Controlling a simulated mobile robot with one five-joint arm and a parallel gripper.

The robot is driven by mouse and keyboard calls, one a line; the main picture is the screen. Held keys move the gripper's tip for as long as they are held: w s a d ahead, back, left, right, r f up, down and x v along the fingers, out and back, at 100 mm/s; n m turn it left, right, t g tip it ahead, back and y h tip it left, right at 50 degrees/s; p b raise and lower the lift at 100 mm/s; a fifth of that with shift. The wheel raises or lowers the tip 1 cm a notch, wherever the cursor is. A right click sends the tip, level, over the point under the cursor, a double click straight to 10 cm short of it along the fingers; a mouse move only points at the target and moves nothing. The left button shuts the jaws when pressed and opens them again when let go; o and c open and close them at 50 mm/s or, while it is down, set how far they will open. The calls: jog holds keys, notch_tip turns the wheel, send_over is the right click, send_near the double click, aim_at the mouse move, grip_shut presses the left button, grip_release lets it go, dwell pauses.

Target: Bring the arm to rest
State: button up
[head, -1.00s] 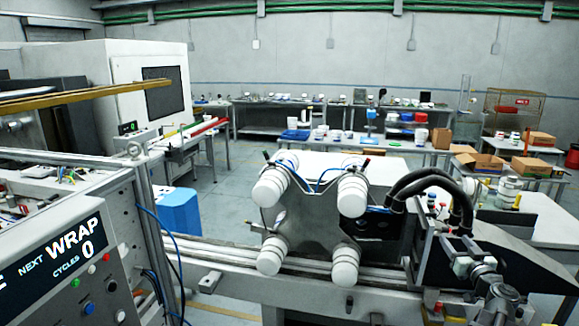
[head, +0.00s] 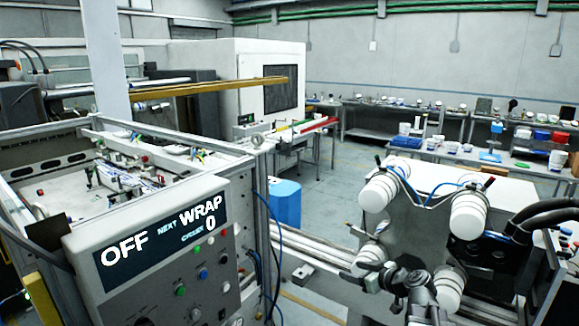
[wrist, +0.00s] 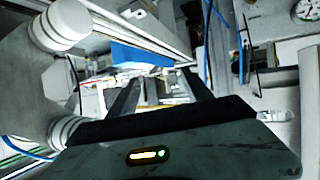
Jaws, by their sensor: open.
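My gripper (head: 352,256) is in front of the lower left of the metal plate with white rollers (head: 425,215) in the head view. Its fingers point left and stand apart with nothing held. In the wrist view my gripper (wrist: 163,84) shows two dark fingers spread, with a clear gap between them. A white roller (wrist: 62,22) stands at the left there. My arm comes up from the bottom of the head view and hides part of the lower rollers.
A control panel (head: 160,262) reading OFF, NEXT WRAP, CYCLES 0 stands at left on a framed machine. A blue bin (head: 285,203) stands behind the rail; it also shows in the wrist view (wrist: 138,56). Open floor lies beyond. Black hoses (head: 545,212) curve at right.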

jog(key=s+a+f+g+h, duration=0.2)
jog(key=s+a+f+g, duration=0.75)
jog(key=a, duration=0.55)
jog(key=s+d+f+m+g+h, duration=0.1)
jog(key=s+d+f+m+h, duration=0.3)
jog(key=s+d+m, duration=0.3)
jog(key=shift+s+d+g+h, duration=0.35)
jog(key=shift+s+d, duration=0.15)
jog(key=shift+d, duration=0.3)
jog(key=shift+f, duration=0.1)
